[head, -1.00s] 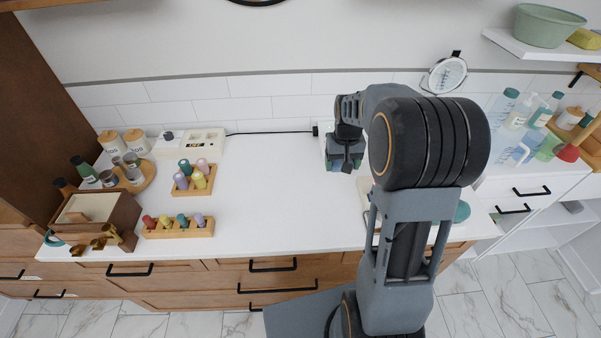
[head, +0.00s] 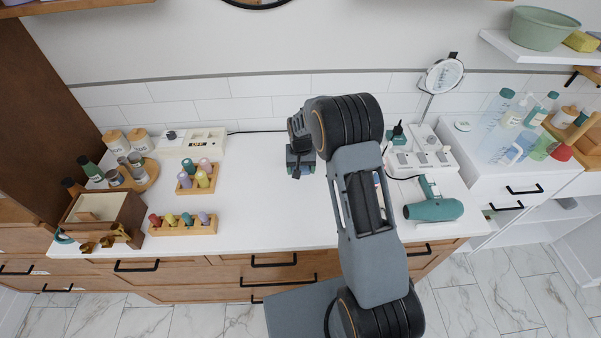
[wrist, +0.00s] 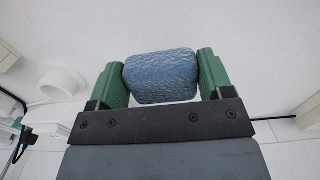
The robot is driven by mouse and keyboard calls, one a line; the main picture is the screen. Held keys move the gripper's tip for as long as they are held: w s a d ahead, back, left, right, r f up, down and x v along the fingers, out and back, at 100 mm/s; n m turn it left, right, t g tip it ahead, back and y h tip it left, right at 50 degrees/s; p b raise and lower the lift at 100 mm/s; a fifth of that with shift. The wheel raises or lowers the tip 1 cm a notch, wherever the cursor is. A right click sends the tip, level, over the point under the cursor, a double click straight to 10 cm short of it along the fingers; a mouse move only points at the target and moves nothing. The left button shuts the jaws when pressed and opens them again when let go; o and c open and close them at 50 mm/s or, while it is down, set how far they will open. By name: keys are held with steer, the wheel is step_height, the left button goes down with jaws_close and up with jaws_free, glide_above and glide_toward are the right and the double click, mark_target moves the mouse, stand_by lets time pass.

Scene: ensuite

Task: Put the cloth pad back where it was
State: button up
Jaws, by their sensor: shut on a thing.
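The cloth pad (wrist: 162,78) is blue and textured, with rounded corners. In the wrist view it sits between the two green fingers of my gripper (wrist: 162,80), which is shut on it. In the head view my gripper (head: 300,168) is over the middle of the white counter (head: 255,215), right of the small bottle racks. The pad is mostly hidden there by my arm. I cannot tell how high above the counter it is held.
Wooden racks of small bottles (head: 182,226) (head: 198,180) and a wooden box (head: 105,212) stand at the left. A teal hair dryer (head: 434,210), a white power strip (head: 422,158) and a round mirror (head: 444,76) are at the right. The counter's front middle is clear.

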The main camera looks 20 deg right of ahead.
mark_target(301, 168)
steer(key=shift+f, duration=1.45)
steer(key=o, duration=0.9)
steer(key=shift+r, duration=0.1)
step_height(301, 168, up, 12)
steer(key=shift+s+f+b, duration=0.1)
steer(key=shift+b, duration=0.65)
steer(key=s+r+n+t, duration=0.1)
steer(key=s+r+t, duration=0.2)
steer(key=s+r, duration=1.1)
steer(key=s+f+n+t, duration=0.1)
steer(key=s, duration=1)
steer(key=shift+s+f, duration=0.15)
steer(key=shift+f, duration=0.1)
